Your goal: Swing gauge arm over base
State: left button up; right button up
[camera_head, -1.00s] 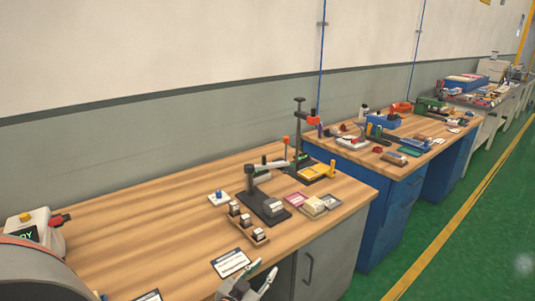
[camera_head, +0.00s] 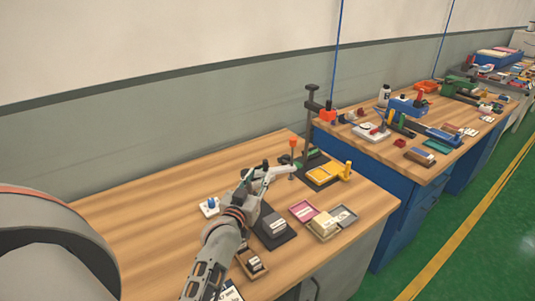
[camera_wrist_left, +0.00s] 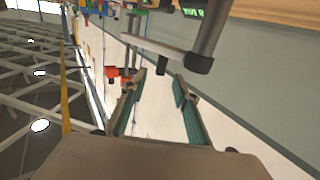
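The gauge stands on the wooden bench with a dark base (camera_head: 283,239) that carries a grey block (camera_head: 273,224). Its pale gauge arm (camera_head: 281,171) reaches back and right, beside the base rather than above it, toward an orange-topped pin (camera_head: 293,144). My left gripper (camera_head: 262,178) is at the gauge post and the near part of the arm, partly hiding both. In the left wrist view, my left gripper (camera_wrist_left: 160,82) has its two fingers apart with nothing clearly between them. A grey bar (camera_wrist_left: 155,44) with a dark end crosses beyond the fingertips. My right gripper is not in view.
A yellow fixture (camera_head: 322,174) and a dark stand with an orange part (camera_head: 327,115) stand behind. Pink and tan trays (camera_head: 303,211) lie right of the base. A blue-knobbed white block (camera_head: 210,206) is left of my wrist. The bench's left part is clear.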

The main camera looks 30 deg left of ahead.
aim_at(264, 165)
pick_arm(q)
jog(key=x, duration=0.7)
jog(key=shift+w+a+r, duration=0.15)
jog(key=shift+w+a, duration=0.05)
jog(key=shift+w, duration=0.15)
jog(key=shift+c, duration=0.4)
grip_shut()
